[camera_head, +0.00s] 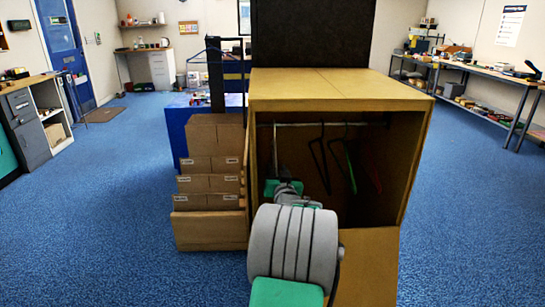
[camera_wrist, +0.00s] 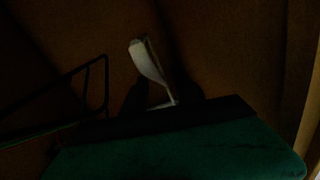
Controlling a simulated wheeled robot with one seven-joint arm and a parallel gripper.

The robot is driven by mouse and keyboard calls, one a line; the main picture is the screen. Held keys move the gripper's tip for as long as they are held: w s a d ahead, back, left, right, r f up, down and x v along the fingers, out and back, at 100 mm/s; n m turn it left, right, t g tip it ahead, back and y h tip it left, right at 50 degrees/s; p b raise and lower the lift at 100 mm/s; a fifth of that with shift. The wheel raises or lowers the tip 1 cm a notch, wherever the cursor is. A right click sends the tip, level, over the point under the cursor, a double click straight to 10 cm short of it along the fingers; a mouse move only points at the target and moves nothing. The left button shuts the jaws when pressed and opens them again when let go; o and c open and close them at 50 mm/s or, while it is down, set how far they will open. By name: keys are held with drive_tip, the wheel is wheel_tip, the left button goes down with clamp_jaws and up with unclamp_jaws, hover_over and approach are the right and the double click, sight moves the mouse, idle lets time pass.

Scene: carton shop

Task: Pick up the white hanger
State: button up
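In the wrist view a pale, whitish piece (camera_wrist: 149,62), which looks like part of the white hanger, stands between the dark fingers of my gripper (camera_wrist: 163,92). The picture is very dark, and I cannot tell whether the fingers press on it. In the head view my arm reaches into the open wooden-brown wardrobe carton (camera_head: 340,88), and my gripper is hidden there. A rail (camera_head: 320,124) crosses the carton near its top. A black hanger (camera_head: 318,160), a green hanger (camera_head: 350,168) and a red hanger (camera_head: 371,168) hang to the right of my arm.
A dark hanger frame (camera_wrist: 104,85) shows at the left in the wrist view. Stacked brown cartons (camera_head: 208,200) stand close to the left of the wardrobe carton. A flap (camera_head: 370,265) lies in front of its opening. Blue carpet (camera_head: 470,210) is free at the right.

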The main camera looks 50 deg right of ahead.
drive_tip(key=shift+x, duration=1.05)
clamp_jaws()
